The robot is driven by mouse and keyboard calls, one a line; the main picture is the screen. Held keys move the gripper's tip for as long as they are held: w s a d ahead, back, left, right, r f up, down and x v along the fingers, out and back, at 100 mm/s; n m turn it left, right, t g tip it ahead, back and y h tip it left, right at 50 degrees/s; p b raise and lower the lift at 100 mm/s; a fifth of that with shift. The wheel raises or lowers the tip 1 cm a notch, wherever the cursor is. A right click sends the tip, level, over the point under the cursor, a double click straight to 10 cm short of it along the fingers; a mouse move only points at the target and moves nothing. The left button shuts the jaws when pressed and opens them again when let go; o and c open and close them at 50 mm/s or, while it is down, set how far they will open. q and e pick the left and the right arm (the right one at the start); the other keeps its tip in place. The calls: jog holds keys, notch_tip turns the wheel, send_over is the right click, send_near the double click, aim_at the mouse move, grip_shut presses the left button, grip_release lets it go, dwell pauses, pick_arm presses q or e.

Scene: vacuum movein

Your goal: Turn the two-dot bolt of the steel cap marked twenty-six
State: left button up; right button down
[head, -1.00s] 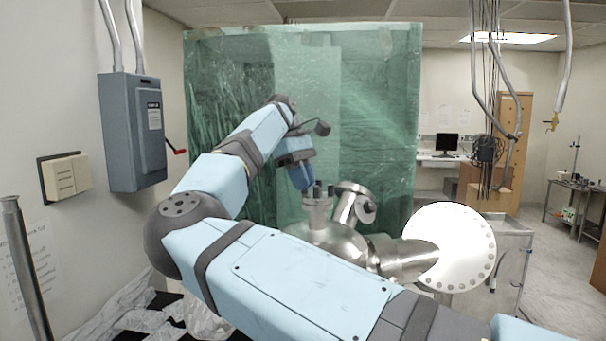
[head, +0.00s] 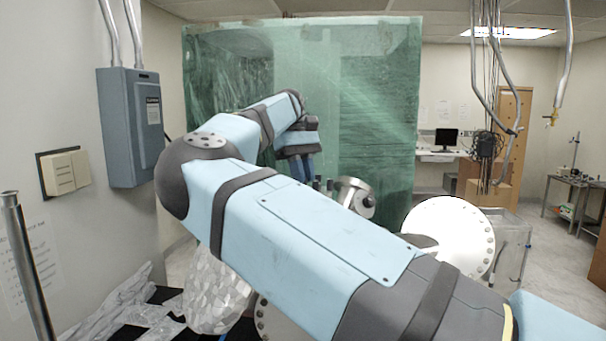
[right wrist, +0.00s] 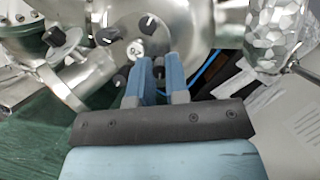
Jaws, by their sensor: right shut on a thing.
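In the right wrist view the steel cap (right wrist: 128,27) is a shiny round flange with several dark bolts around it, some with white marks. My right gripper (right wrist: 160,64) has its two blue fingers close together around one dark bolt (right wrist: 158,72). In the head view my right gripper (head: 304,172) points down beside dark bolt tops (head: 329,184), and my forearm hides most of the cap. My left gripper is not in view.
A steel side port (head: 355,197) and a large white-faced flange (head: 450,235) stand right of the cap. A crumpled foil-covered part (head: 217,290) is at lower left; it also shows in the right wrist view (right wrist: 275,35). A green curtain (head: 375,120) hangs behind.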

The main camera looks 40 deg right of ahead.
jog(key=c, duration=1.4)
grip_release()
jog(key=v, duration=1.2)
